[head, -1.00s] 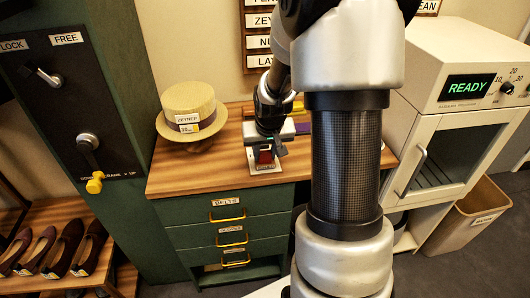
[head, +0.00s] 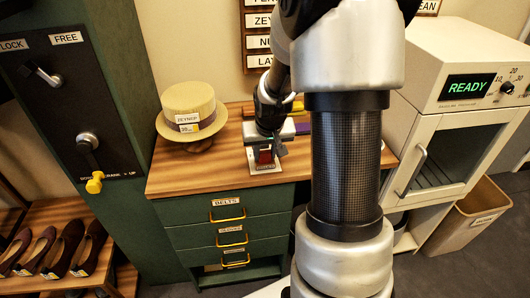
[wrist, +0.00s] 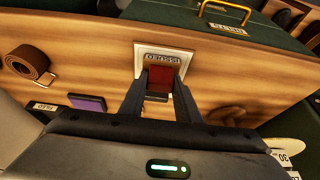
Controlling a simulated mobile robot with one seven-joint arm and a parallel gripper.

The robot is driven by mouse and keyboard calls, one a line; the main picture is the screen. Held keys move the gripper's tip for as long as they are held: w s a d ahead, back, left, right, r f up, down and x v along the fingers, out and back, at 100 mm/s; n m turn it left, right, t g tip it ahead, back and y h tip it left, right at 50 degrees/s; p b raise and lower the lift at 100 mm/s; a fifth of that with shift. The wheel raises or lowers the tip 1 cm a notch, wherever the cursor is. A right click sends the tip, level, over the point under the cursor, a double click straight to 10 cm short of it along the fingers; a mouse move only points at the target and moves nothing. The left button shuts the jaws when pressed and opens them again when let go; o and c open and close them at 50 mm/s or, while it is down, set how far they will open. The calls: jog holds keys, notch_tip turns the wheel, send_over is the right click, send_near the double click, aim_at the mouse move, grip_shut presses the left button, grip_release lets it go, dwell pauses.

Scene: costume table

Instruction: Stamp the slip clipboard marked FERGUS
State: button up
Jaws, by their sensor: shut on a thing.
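A red stamp-like block (wrist: 160,80) is between the fingers of my gripper (wrist: 160,100) in the wrist view; the jaws are shut on it. It also shows as a small red block (head: 264,156) under my gripper (head: 266,140) in the head view. The block is over a white plate (wrist: 145,65) with a label that seems to read ISSUED; whether they touch is unclear. The plate (head: 262,169) is near the front edge of the wooden top. I cannot make out a clipboard marked FERGUS; my arm hides part of the counter.
A straw hat (head: 190,112) tagged ZEYNEP stands left on the counter (head: 190,174). The wrist view shows a rolled brown belt (wrist: 30,63), a purple pad (wrist: 88,103) and a FILED label (wrist: 45,107). A white cabinet reading READY (head: 467,87) stands right.

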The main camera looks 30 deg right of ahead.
jog(key=shift+r+p, duration=2.45)
jog(key=shift+r, duration=1.05)
